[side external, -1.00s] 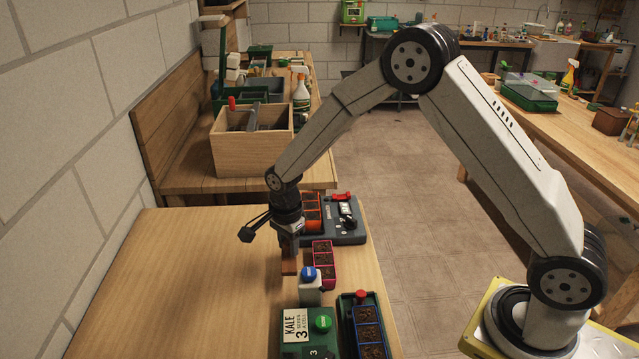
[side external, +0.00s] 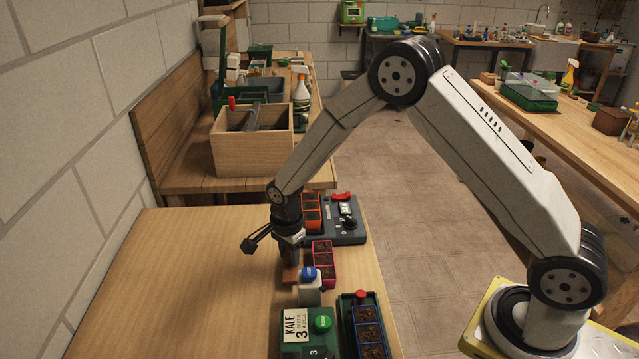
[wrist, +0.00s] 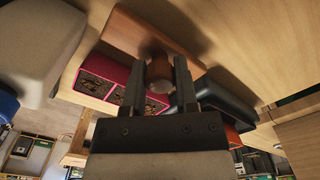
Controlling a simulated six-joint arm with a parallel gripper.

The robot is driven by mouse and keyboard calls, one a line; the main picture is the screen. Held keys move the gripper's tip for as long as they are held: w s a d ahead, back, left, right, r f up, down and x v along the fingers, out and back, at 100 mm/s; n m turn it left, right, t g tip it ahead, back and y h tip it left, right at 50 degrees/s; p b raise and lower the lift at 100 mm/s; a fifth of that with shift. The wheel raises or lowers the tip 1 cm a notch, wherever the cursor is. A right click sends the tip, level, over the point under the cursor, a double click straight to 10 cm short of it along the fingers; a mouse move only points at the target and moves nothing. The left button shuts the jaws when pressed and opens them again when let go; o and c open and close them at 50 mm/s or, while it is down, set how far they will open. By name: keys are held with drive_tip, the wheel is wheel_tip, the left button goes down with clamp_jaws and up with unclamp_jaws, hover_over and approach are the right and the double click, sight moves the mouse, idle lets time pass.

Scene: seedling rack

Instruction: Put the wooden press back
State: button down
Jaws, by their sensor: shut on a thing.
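The wooden press (side external: 290,275) is a reddish-brown block hanging under my gripper (side external: 290,256) in the side view. In the wrist view, the press (wrist: 140,35) shows as a flat brown block with a round handle between the two fingers. My gripper (wrist: 168,66) is shut on that handle. The press is upright at or just above the table; I cannot tell whether it touches. The pink tray (side external: 323,268) with soil-filled cells is close to its right and also shows in the wrist view (wrist: 97,78).
A white bottle with a blue cap (side external: 309,294) stands just in front. A green KALE 3 box (side external: 296,346) and a dark green holder (side external: 347,340) with a blue tray are nearer. Behind is a grey device (side external: 350,237) with an orange tray (side external: 311,203). The table's left is clear.

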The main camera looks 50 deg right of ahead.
drive_tip(key=shift+f, duration=0.55)
drive_tip(key=shift+c, duration=1.5)
unclamp_jaws()
drive_tip(key=shift+r, duration=3.9)
drive_tip(key=shift+s+d+r+n, duration=0.15)
drive_tip(key=shift+s+r+n, duration=0.1)
drive_tip(key=shift+s+n, duration=0.15)
drive_tip(key=s+d+r+n+t, duration=0.1)
drive_tip(key=s+d+r+n, duration=0.1)
drive_tip(key=s+n, duration=0.6)
drive_tip(key=s+d+r+n+t, duration=0.1)
drive_tip(key=s+d+r+n, duration=0.1)
drive_tip(key=s+n, duration=0.7)
drive_tip(key=shift+s+d+r+t, duration=0.2)
drive_tip(key=shift+s+r+t, duration=0.1)
drive_tip(key=shift+s+r, duration=0.15)
